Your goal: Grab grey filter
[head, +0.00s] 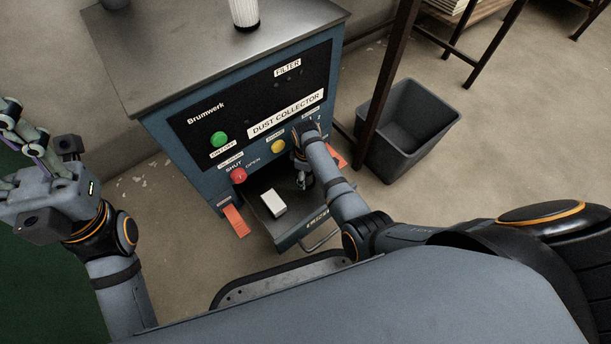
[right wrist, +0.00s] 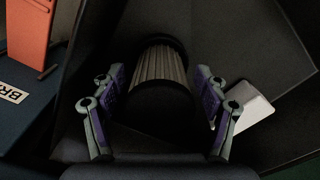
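A grey pleated filter (right wrist: 160,66) with dark end caps lies in the open drawer in the right wrist view. My right gripper (right wrist: 163,100) is open, with one finger on each side of the filter. Gaps show between its pads and the filter. In the head view this gripper (head: 303,180) reaches down into the drawer (head: 290,226), and the grey filter is hidden behind my arm. A white pleated filter (head: 244,12) stands on top of the dust collector (head: 250,110). My left gripper (head: 28,140) is raised at the left edge, empty, with its fingers apart.
A white block (head: 272,203) lies in the drawer, and also shows in the right wrist view (right wrist: 247,108). Orange latches (head: 236,221) flank the drawer. A dark bin (head: 405,130) stands right of the machine, beside a brown table leg (head: 387,85).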

